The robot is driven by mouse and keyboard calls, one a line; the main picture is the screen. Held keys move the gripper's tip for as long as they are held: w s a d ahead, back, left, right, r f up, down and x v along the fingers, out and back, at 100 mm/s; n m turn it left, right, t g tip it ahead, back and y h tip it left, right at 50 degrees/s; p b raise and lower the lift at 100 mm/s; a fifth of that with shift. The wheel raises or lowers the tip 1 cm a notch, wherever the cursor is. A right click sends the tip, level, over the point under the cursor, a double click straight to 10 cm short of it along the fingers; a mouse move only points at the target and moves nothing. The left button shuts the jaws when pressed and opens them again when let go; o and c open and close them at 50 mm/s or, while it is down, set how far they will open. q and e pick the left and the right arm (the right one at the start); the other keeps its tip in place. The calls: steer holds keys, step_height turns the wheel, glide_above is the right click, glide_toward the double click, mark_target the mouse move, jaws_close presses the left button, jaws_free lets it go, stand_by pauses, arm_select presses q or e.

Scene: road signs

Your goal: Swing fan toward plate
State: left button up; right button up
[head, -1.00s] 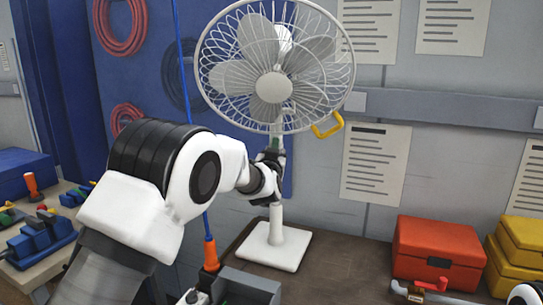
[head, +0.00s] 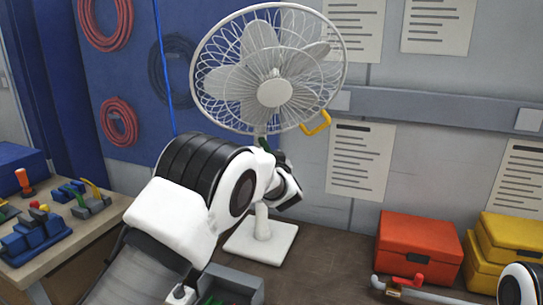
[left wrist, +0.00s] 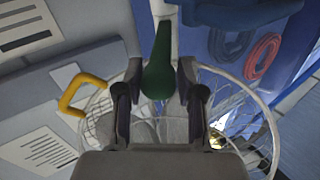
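The white fan (head: 275,92) stands on a square base (head: 262,240) against the back wall in the head view. Its round wire cage carries a yellow handle (head: 315,123) at the lower right. The handle also shows in the left wrist view (left wrist: 80,92). My left gripper (head: 270,148) is just below the fan head. In the left wrist view its fingers stand apart on both sides of a green knob (left wrist: 158,70), with gaps visible. I cannot make out a plate. My right gripper is out of view.
A red case (head: 418,248) and yellow cases (head: 505,245) sit at the right. A pipe with a red valve (head: 410,283) lies in front. A tool bench (head: 75,250) is at the left. A grey tray (head: 230,285) is near the front.

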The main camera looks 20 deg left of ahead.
arm_select(q)
steer(key=shift+o, duration=0.5)
steer(key=shift+w+a+f, duration=0.15)
steer(key=shift+a, duration=0.05)
steer(key=v, duration=0.7)
steer(key=shift+s+d, duration=0.15)
steer(key=shift+s, duration=0.1)
